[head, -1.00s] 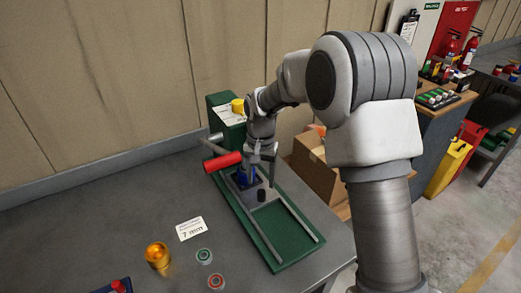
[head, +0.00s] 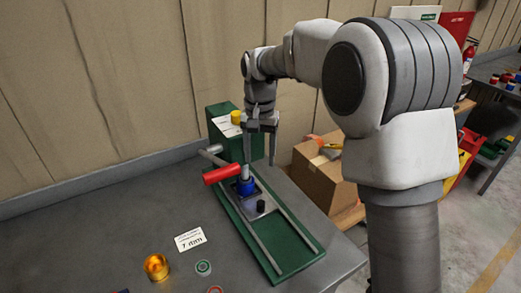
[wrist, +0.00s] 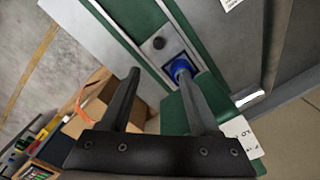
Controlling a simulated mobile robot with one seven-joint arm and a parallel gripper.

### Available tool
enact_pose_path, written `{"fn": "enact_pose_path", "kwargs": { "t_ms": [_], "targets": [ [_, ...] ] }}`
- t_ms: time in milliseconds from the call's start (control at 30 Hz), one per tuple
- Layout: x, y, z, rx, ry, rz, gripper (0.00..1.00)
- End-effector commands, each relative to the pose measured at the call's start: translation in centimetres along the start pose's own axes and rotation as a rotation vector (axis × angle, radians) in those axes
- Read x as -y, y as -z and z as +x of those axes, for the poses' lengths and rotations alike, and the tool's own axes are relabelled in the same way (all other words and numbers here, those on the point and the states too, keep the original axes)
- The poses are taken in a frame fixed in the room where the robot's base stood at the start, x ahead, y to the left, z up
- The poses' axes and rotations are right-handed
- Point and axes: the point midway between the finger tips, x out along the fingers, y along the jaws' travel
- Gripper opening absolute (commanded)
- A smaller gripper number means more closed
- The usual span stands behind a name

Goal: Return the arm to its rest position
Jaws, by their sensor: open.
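My gripper (head: 260,145) is open and empty, raised above the green press fixture (head: 290,258) on the grey table. It also shows in the wrist view (wrist: 165,85), its two dark fingers apart. The blue piece (head: 246,187) sits on the fixture's grey plate, below and apart from the fingertips in the head view; it also shows in the wrist view (wrist: 182,69), partly behind one finger. A red handle (head: 221,174) lies beside the blue piece. A small black knob (head: 261,206) stands on the plate. My arm reaches in from the right.
A green block with a yellow top (head: 236,117) stands behind the fixture. A cardboard box (head: 317,172) is right of the table. A white card (head: 190,239), a gold cup (head: 157,267) and small rings (head: 203,268) lie on the table. A wall (head: 90,90) runs behind.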

Motion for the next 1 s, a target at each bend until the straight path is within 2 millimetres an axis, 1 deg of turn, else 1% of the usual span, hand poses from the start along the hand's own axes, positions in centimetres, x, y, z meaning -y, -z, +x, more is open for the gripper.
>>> {"fn": "enact_pose_path", "kwargs": {
  "t_ms": [67, 167, 267, 367, 500, 700, 833, 1000],
  "targets": [
    [-0.3, -0.1, -0.3, -0.005, 0.001, -0.001, 0.62],
    [-1.3, -0.6, -1.5, -0.024, 0.008, -0.009, 0.62],
    [-3.2, -1.6, -3.5, -0.056, 0.017, -0.022, 0.62],
    [-5.4, -3.0, -5.4, -0.095, 0.027, -0.038, 0.62],
    [-8.4, -5.3, -7.6, -0.148, 0.037, -0.061, 0.62],
    [-12.6, -9.1, -9.8, -0.225, 0.047, -0.09, 0.62],
    [-15.0, -11.7, -10.6, -0.276, 0.052, -0.108, 0.62],
    [-17.9, -15.3, -10.8, -0.342, 0.054, -0.132, 0.62]
  ]
}}
